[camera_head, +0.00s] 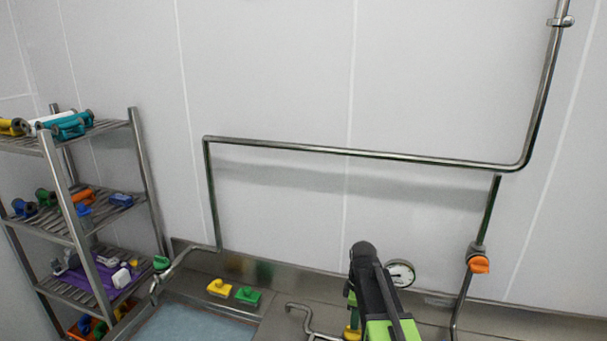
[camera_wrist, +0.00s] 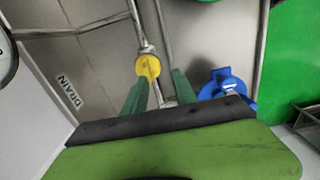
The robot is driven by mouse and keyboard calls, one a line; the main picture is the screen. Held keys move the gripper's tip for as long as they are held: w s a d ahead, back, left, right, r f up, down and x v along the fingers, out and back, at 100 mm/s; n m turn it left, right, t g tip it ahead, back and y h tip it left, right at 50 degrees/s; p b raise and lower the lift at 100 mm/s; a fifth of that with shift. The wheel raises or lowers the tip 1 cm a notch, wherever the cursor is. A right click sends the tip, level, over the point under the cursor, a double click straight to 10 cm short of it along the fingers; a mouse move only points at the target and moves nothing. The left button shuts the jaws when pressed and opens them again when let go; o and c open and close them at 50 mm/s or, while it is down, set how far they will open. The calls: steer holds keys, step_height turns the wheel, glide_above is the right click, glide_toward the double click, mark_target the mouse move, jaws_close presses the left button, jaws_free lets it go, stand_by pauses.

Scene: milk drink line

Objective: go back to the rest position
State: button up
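My gripper (camera_wrist: 160,85) shows in the wrist view as two dark green fingers standing apart, with nothing held between them. A yellow round valve handle (camera_wrist: 147,67) on a metal pipe lies just past the left fingertip; I cannot tell whether they touch. A blue valve handle (camera_wrist: 228,85) is to the right of the fingers. In the head view my black and green arm rises at the bottom, right of centre. A yellow part (camera_head: 352,333) shows beside it, low in the frame.
A pressure gauge (camera_head: 400,273) is close beside my arm. An orange valve handle (camera_head: 479,264) sits on the pipe to the right. Yellow (camera_head: 220,287) and green (camera_head: 247,295) blocks lie on the counter. A loaded shelf rack (camera_head: 144,180) stands left. A DRAIN label (camera_wrist: 70,93) is at the wrist view's left.

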steer(key=s+f+m+b, duration=0.5)
steer(key=s+f+m, duration=0.3)
steer(key=s+m, duration=0.3)
steer(key=m, duration=0.3)
steer(key=shift+s+f+b, duration=0.3)
